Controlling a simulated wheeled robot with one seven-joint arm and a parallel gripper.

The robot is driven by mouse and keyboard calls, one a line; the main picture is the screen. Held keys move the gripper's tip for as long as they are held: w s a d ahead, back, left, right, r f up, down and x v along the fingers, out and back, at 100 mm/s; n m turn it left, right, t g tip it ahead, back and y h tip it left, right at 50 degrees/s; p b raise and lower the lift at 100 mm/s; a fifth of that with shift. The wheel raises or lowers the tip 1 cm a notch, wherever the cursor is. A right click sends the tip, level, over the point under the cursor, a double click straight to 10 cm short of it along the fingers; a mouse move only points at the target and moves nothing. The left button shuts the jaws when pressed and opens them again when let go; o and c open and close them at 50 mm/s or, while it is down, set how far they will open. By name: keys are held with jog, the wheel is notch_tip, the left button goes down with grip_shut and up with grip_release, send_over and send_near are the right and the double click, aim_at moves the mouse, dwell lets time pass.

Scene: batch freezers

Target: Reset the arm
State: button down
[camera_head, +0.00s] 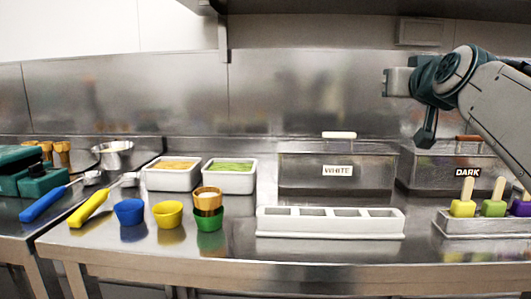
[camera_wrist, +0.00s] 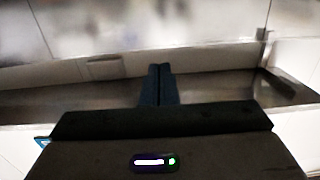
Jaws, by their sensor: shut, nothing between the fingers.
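My gripper (camera_wrist: 161,70) shows in the wrist view as two dark fingers lying together, with nothing between them. It is shut and empty. In the head view my arm comes in from the right edge and is bent, with its end raised above the counter, in front of the back wall and over the right-hand containers. The arm touches nothing that I can see. It covers part of the DARK container (camera_head: 419,172).
The steel counter (camera_head: 180,262) carries a WHITE container (camera_head: 305,181), an empty white mould tray (camera_head: 330,230), several coloured pops in a holder (camera_head: 465,228), cups (camera_head: 130,211), topping trays (camera_head: 229,181) and scoops (camera_head: 90,207). A shelf (camera_head: 370,8) hangs above.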

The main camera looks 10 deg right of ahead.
jog(key=s+a+f+n+g+y+p, duration=0.1)
jog(key=s+a+f+g+y+p, duration=0.3)
jog(key=a+f+g+p, duration=0.7)
jog(key=s+a+f+g+p, duration=0.1)
jog(key=s+a+f+p, duration=0.1)
jog(key=s+p, duration=0.3)
jog(key=s+a+f+g+p, duration=0.1)
jog(key=s+a+f+p, duration=0.1)
jog(key=s+p, duration=0.3)
jog(key=s+a+f+n+g+h+p, duration=0.1)
jog(key=s+a+f+p, duration=0.1)
jog(key=s+p, duration=0.3)
jog(key=shift+a+f+p, duration=0.25)
jog(key=shift+a+p, duration=0.3)
jog(key=shift+p, duration=0.35)
